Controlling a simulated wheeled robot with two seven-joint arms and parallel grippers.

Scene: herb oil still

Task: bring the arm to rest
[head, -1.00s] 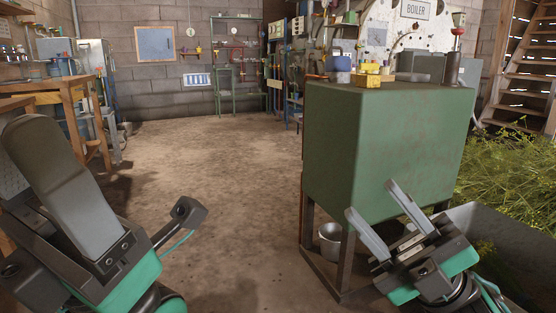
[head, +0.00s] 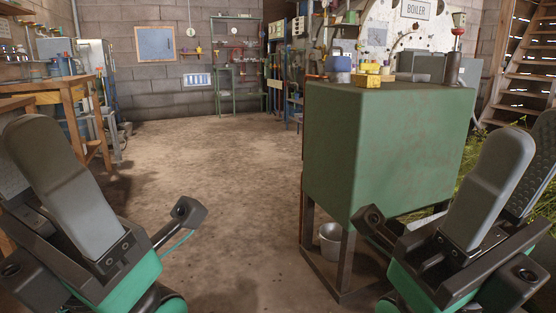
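My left gripper (head: 22,150) is at the lower left in the head view. One broad grey finger slants up and left, and part of the other finger shows at the picture's edge; they look apart. My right gripper (head: 514,145) is at the lower right, in front of the green cabinet's right side. Its two grey fingers point up and right, with a textured inner pad showing, so it looks open. I see nothing held in either gripper. Both arms are folded in a similar, nearly mirrored pose.
A green cabinet (head: 385,145) on legs stands close ahead at the right. A yellow box (head: 367,81) and other small items stand on top, and a metal bucket (head: 330,240) is below. A wooden bench (head: 65,95) is at the left. The middle floor (head: 205,165) is clear.

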